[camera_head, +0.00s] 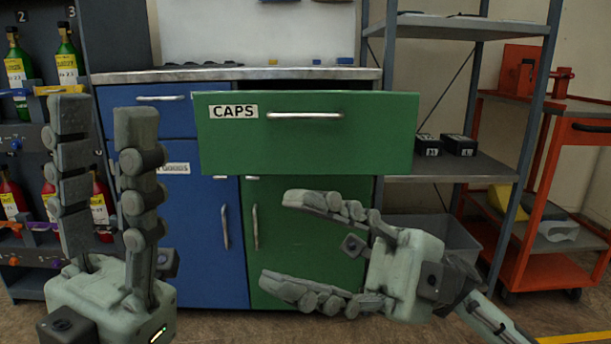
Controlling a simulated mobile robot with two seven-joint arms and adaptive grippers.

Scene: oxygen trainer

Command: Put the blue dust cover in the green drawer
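The green drawer (370,135), labelled CAPS, stands out from the cabinet front with a dark gap above it, so it is at least partly open; its inside is hidden. Small blue items lie at the back of the counter, one at the right (345,61) and a smaller one beside it (316,62); they are too small to tell which is the blue dust cover. My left gripper (102,112) is open and empty, fingers pointing up, in front of the cabinet's left side. My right gripper (279,238) is open and empty, fingers pointing left, below the drawer front.
The blue cabinet (205,235) and green door (285,220) are shut. A bottle rack (20,110) stands at the left. A grey shelf (470,168) with two black boxes and an orange cart (545,265) stand at the right. The counter (130,76) has a metal edge.

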